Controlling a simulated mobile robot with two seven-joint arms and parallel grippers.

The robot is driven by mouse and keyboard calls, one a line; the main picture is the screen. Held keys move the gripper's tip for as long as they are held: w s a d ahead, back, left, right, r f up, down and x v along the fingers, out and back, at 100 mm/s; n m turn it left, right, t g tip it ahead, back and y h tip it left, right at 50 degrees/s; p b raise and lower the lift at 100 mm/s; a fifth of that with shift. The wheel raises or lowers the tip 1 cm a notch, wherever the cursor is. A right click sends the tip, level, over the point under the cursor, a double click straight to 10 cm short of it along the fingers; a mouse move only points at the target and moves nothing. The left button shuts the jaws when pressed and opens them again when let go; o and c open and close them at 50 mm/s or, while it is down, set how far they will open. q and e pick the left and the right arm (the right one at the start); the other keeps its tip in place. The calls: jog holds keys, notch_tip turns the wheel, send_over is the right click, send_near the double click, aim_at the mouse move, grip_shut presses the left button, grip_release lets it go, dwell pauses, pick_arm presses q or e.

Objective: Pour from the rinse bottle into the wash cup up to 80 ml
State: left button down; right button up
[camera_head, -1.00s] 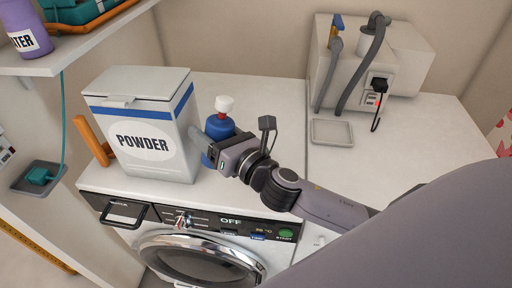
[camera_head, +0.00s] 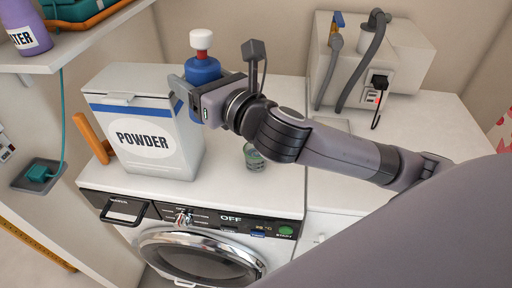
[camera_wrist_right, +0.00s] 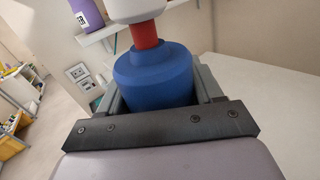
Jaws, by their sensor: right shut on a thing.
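My right gripper (camera_head: 190,97) is shut on the blue rinse bottle (camera_head: 203,70), which has a red neck and a white cap. It holds the bottle upright, raised above the counter beside the powder box. In the right wrist view the bottle (camera_wrist_right: 155,75) sits between the two fingers. A small clear cup with greenish markings (camera_head: 254,157) stands on the washer top below my right arm; it looks like the wash cup. Its upper part is partly hidden by the arm, and its fill level cannot be read. My left gripper is not in view.
The white powder box (camera_head: 146,135) stands left of the held bottle, with an orange handle (camera_head: 92,137) beside it. A grey box with hoses (camera_head: 350,65) stands at the back right. The shelf (camera_head: 90,45) is at upper left. The right counter (camera_head: 440,125) is largely clear.

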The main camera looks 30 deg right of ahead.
aim_at(190, 60)
jog(key=shift+a+r+n, duration=0.3)
jog(key=shift+n, duration=0.2)
jog(key=shift+r, duration=3.05)
